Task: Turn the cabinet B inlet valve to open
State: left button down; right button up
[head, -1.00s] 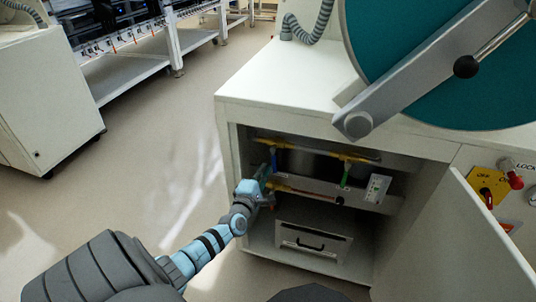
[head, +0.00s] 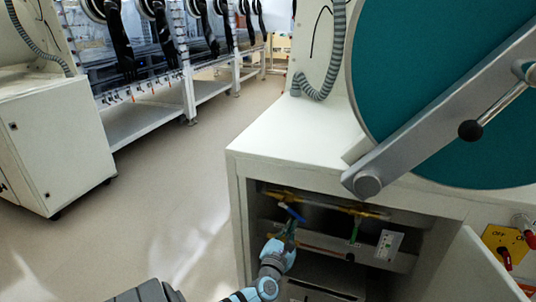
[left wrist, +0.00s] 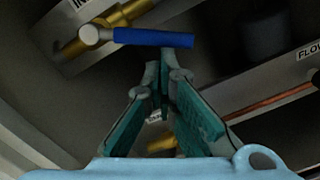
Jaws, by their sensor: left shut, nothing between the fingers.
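The inlet valve (left wrist: 88,36) is a brass fitting with a blue lever (left wrist: 155,37), beside a partly visible label starting "IN". In the head view the blue lever (head: 291,212) slants down to the right from the yellow pipe, inside the open cabinet (head: 238,185). In the wrist view the lever lies at a slant to the pipe, neither in line nor square to it. My left gripper (head: 290,228) reaches into the cabinet. Its teal fingers (left wrist: 166,72) are shut and empty, tips right at the lever; contact cannot be told for sure. My right gripper is not in view.
A green-handled valve (head: 355,229) hangs from the same pipe to the right, near a white panel (head: 388,245). A copper line (head: 315,248) runs below. The cabinet door (head: 480,268) stands open at right. A large teal disc (head: 450,110) overhangs the top.

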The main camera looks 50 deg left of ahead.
aim_at(300, 216)
pick_arm(q)
jog(key=shift+w+d+r+n, duration=0.2)
jog(key=shift+d+r+n, duration=0.2)
jog(key=shift+n, duration=0.6)
jog(key=shift+w+d+r+n, duration=0.3)
jog(key=shift+r+n, duration=0.2)
jog(key=shift+n, duration=0.5)
jog(key=shift+w+d+r+n, duration=0.15)
jog(key=shift+d+r+n, duration=0.25)
jog(key=shift+n, duration=0.6)
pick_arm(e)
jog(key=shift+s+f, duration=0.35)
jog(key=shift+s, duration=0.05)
